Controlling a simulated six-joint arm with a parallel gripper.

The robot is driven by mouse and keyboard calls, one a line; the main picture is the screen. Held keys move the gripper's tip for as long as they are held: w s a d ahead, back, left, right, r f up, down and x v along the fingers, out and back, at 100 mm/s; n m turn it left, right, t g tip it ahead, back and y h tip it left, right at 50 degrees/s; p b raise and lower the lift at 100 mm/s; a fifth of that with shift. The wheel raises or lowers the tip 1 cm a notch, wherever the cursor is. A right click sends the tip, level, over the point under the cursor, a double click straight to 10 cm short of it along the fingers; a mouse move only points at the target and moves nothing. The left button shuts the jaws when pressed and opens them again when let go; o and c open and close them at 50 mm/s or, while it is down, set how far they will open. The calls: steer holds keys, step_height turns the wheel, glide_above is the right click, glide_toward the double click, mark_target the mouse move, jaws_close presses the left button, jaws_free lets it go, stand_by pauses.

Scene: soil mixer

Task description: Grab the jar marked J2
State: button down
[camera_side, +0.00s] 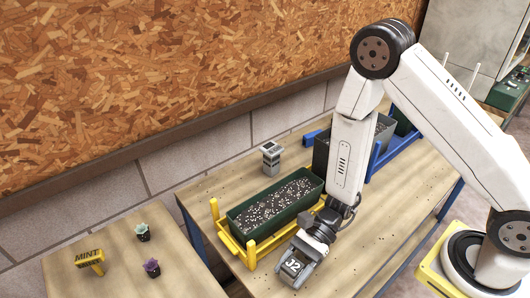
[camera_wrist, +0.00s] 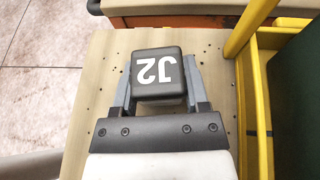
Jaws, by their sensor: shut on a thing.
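The jar marked J2 (camera_wrist: 158,72) has a dark square lid with white lettering, which reads upside down in the wrist view. My gripper (camera_wrist: 160,95) has its two grey fingers on either side of the jar, shut on it. In the side view, the J2 jar (camera_side: 292,266) shows at the front edge of the wooden table, in my gripper (camera_side: 300,262). I cannot tell whether the jar rests on the table or is slightly raised. Its lower part is hidden in the wrist view.
A green soil tray (camera_side: 278,205) sits in a yellow frame (camera_side: 226,238) beside the jar. Another jar (camera_side: 271,157) stands behind the tray. A blue frame (camera_side: 376,160) and dark bin are farther right.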

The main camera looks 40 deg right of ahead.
mark_target(293, 265)
steer(key=shift+r, duration=0.15)
steer(key=shift+r, duration=4.8)
